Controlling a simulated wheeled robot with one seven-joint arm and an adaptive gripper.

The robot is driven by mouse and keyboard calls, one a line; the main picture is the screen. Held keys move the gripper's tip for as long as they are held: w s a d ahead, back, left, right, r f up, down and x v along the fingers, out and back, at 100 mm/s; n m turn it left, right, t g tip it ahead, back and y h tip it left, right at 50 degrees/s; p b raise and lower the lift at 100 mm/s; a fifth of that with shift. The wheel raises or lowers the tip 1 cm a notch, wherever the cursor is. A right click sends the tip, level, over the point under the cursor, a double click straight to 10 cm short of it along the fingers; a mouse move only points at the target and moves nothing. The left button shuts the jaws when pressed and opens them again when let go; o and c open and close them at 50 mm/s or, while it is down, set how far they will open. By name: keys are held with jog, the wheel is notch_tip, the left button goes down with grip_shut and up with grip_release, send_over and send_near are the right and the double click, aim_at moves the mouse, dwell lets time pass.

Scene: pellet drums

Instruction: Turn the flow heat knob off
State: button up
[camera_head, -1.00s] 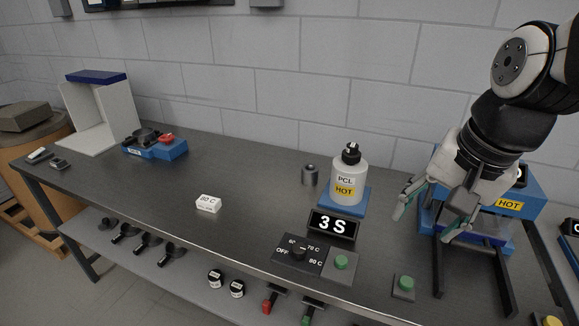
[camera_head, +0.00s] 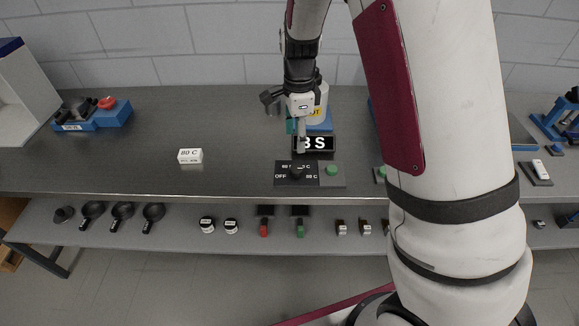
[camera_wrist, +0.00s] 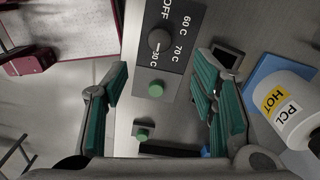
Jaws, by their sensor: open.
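The flow heat knob (camera_wrist: 159,42) is a round black dial on a dark panel (camera_wrist: 181,60). The panel is marked OFF, 60 C, 70 C and 80 C. In the head view the knob (camera_head: 297,171) sits on the panel at the bench front; its pointer direction is hard to tell. My gripper (camera_wrist: 158,69) is open with nothing between its green-padded fingers. In the wrist view the knob lies ahead, in line with the gap between them. In the head view my gripper (camera_head: 288,122) hangs above and behind the panel, apart from the knob.
A green button (camera_head: 331,170) adjoins the panel. The 3 S display (camera_head: 325,144) and PCL HOT bottle (camera_wrist: 285,108) stand close behind. A white 80 C block (camera_head: 190,156) lies left with clear bench between.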

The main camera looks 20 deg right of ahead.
aim_at(297, 168)
notch_tip(297, 168, down, 13)
jog(key=shift+r+p, duration=0.1)
jog(key=shift+p, duration=0.7)
jog(key=shift+c, duration=0.4)
jog(key=c, duration=1.1)
